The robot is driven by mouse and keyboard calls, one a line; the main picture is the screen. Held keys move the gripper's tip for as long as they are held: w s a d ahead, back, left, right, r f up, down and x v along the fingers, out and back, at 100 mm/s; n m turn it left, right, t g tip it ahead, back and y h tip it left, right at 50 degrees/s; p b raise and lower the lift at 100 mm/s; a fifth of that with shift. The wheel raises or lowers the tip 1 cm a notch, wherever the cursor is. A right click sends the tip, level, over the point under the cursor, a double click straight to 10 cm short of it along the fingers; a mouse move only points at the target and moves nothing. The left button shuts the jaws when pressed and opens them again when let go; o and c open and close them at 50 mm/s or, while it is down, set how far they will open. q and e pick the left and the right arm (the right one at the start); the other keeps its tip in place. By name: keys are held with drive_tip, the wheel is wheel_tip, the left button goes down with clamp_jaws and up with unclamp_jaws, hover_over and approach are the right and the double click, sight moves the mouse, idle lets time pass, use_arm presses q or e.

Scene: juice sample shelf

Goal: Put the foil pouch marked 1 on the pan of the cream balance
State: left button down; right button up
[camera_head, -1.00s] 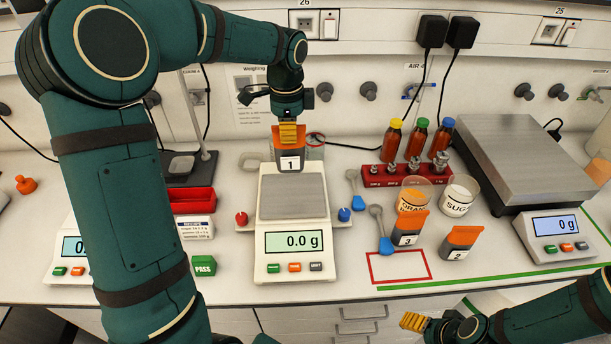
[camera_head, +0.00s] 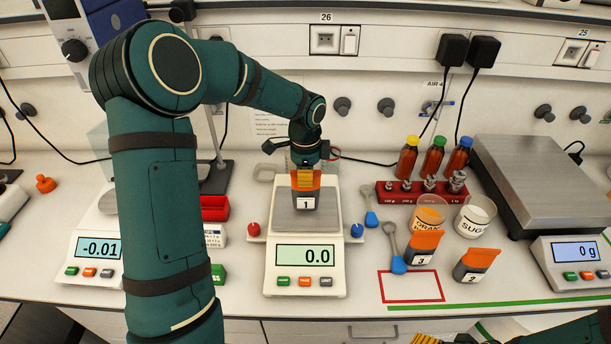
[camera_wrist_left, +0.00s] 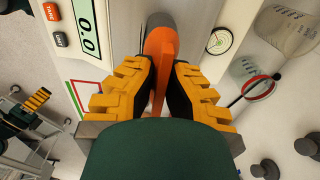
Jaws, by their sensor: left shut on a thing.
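The foil pouch marked 1 (camera_head: 307,202), dark grey with an orange top, is upright over the pan (camera_head: 331,216) of the cream balance (camera_head: 304,283). My left gripper (camera_head: 306,181) is shut on its orange top. In the left wrist view the yellow fingers stand either side of the pouch's orange edge (camera_wrist_left: 160,75). The balance display reads 0.0. I cannot tell whether the pouch's bottom touches the pan. My right gripper (camera_head: 428,340) shows only as yellow fingertips at the bottom edge.
Pouch 3 (camera_head: 422,248) and pouch 2 (camera_head: 476,265) stand to the right, near a red outlined rectangle (camera_head: 410,299). A red weight block (camera_head: 410,196), beakers, blue scoops and a large grey scale (camera_head: 545,180) are further right. A second balance (camera_head: 95,258) reads -0.01 at left.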

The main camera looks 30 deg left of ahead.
use_arm(q)
drive_tip(key=shift+f, duration=0.1)
drive_tip(key=c, duration=1.1)
unclamp_jaws()
drive_tip(key=shift+c, duration=0.2)
wheel_tip(320, 180, up, 12)
drive_tip(key=shift+p, duration=0.3)
drive_tip(key=shift+s, duration=0.1)
